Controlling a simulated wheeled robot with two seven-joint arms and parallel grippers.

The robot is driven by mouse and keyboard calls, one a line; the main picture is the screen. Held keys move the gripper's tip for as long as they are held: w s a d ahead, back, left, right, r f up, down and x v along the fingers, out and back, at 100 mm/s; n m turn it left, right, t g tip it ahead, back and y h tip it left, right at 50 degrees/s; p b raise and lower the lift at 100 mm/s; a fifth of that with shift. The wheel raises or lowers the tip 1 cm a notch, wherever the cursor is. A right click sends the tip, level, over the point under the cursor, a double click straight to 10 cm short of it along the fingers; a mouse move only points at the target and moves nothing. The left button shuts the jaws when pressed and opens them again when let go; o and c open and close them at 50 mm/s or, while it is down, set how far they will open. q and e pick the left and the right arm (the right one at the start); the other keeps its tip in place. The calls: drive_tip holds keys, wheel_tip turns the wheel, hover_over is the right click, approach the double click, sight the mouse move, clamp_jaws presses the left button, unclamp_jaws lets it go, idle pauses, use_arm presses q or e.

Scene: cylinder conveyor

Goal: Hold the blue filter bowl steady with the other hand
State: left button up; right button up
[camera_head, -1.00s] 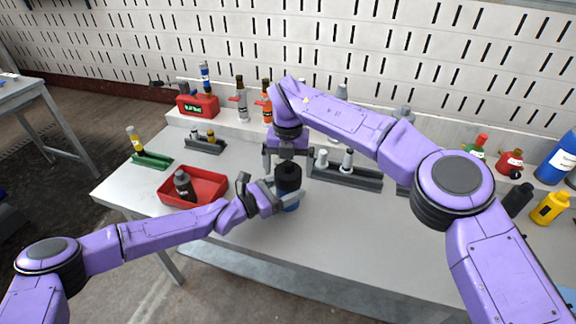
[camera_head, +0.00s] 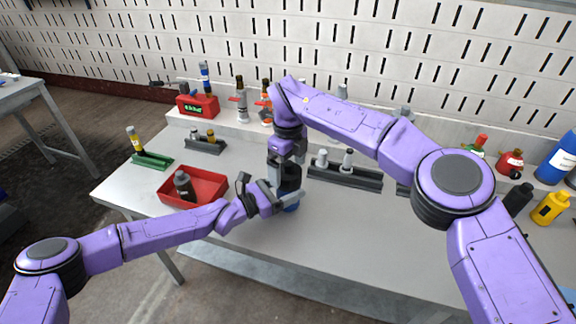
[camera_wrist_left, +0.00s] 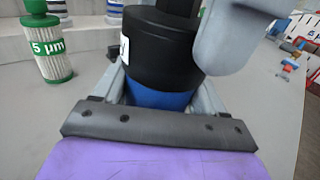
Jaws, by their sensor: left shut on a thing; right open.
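The blue filter bowl (camera_head: 291,208) stands near the middle of the table, mostly hidden by my grippers. In the left wrist view the blue bowl (camera_wrist_left: 158,97) sits between the fingers of my left gripper (camera_wrist_left: 165,92), which is shut on it from the left side. A black cap (camera_wrist_left: 160,48) with a white label sits on top of the bowl. My right gripper (camera_head: 286,180) points down from above, open, with its fingers on either side of the black cap. One grey right finger hides part of the cap in the wrist view.
A red tray (camera_head: 212,185) holding a dark bottle is left of the bowl. A grey rack (camera_head: 345,176) with white-and-grey cylinders lies behind it to the right. A green-capped "5 µm" filter (camera_wrist_left: 48,50) shows in the wrist view. The table front right is clear.

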sight(288, 174)
drive_tip(key=shift+f, duration=1.3)
use_arm(q)
drive_tip(key=shift+s+d+r, duration=0.1)
use_arm(e)
drive_tip(key=shift+s+f, duration=0.1)
drive_tip(key=shift+f, duration=0.2)
use_arm(q)
drive_tip(key=shift+r, duration=0.15)
use_arm(e)
drive_tip(key=c, duration=1.2)
drive_tip(key=m, duration=0.3)
drive_tip(key=o, duration=1.2)
drive_tip(key=shift+m, duration=0.3)
drive_tip(key=shift+c, duration=0.2)
use_arm(q)
drive_tip(key=shift+f, duration=0.2)
use_arm(e)
drive_tip(key=shift+o, duration=0.2)
drive_tip(key=shift+w, duration=0.2)
